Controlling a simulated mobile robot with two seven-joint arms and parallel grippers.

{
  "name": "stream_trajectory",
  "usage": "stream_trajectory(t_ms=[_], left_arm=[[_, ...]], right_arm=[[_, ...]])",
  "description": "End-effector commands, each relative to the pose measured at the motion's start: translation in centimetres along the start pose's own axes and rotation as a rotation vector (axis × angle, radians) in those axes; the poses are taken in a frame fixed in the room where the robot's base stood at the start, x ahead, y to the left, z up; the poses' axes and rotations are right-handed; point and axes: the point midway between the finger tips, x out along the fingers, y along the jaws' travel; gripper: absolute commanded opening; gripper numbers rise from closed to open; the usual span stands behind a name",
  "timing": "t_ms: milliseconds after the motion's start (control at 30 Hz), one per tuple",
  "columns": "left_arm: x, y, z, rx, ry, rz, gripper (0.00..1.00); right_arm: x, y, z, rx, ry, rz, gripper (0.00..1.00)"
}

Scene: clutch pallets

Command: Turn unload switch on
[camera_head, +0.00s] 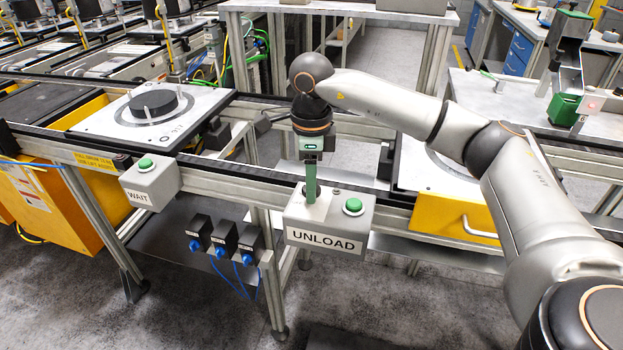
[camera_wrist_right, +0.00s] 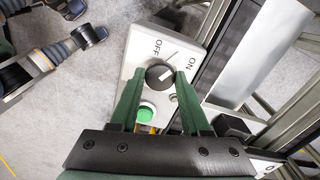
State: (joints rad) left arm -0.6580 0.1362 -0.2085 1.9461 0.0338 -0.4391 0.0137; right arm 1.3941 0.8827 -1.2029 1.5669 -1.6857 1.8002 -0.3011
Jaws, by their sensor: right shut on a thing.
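The grey UNLOAD box (camera_head: 328,225) is on the front rail of the conveyor, with a green button (camera_head: 353,206) on its top. In the right wrist view, its black round switch knob (camera_wrist_right: 160,75) sits between OFF and ON labels, with the green button (camera_wrist_right: 146,112) nearer to me. A light mark shows on the knob; I cannot tell exactly which label it points to. My right gripper (camera_head: 311,198) points down onto the box and hides the knob in the head view. Its green fingers (camera_wrist_right: 160,73) are shut on the knob. My left gripper is not in view.
A WAIT box (camera_head: 151,180) with a green button is on the rail to the left. A pallet with a black disc (camera_head: 153,104) lies on the conveyor.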

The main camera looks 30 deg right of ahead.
Motion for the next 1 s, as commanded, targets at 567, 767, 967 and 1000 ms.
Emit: stream_trajectory(t_ms=[567, 767, 967, 1000], left_arm=[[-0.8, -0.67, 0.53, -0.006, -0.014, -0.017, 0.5], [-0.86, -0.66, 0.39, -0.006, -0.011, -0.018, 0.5], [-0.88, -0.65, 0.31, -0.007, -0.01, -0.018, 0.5], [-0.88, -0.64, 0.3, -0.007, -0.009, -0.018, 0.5]], right_arm=[[-0.17, -0.06, 0.03, 0.431, -0.002, -0.003, 0.0], [-0.18, -0.07, 0.04, 0.497, -0.003, -0.003, 0.0], [-0.16, -0.08, 0.04, 0.522, -0.003, -0.003, 0.0], [-0.16, -0.08, 0.04, 0.524, -0.003, -0.003, 0.0]])
